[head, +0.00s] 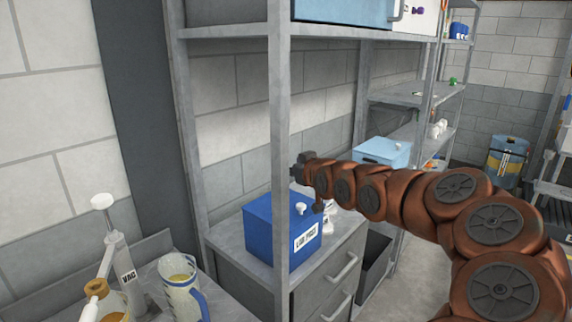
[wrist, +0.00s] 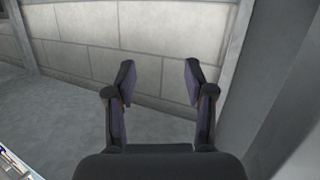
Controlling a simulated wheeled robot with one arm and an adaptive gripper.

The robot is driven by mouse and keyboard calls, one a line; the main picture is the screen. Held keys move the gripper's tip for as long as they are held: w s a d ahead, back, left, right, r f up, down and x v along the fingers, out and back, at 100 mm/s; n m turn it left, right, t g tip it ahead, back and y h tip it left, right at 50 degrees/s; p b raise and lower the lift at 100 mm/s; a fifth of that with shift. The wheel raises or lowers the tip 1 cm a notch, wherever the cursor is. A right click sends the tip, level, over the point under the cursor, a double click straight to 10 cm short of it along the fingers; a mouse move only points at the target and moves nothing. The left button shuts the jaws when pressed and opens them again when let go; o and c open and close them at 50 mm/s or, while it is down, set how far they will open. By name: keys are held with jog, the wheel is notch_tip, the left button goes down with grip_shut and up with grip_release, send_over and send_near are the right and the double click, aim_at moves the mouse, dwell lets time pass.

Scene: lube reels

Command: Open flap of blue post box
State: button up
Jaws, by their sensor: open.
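The blue post box (head: 268,231) stands on a grey cabinet top inside the shelf frame in the head view. It has a white label with dark lettering on its front and a small pale knob (head: 301,208) near the top. Its flap looks closed. My gripper (head: 297,168) is above the box, close to the upright shelf post. In the wrist view my gripper (wrist: 160,75) has its two fingers spread apart, with nothing between them. The wrist view shows a block wall and a grey surface, not the post box.
A grey shelf post (head: 281,130) stands in front of the post box. A light blue box (head: 385,151) sits further back. A jug (head: 182,287) and a pump bottle (head: 113,300) stand on the counter at lower left. A blue drum (head: 506,157) stands at the far right.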

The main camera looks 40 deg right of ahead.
jog(key=shift+v, duration=1)
jog(key=shift+s, duration=0.1)
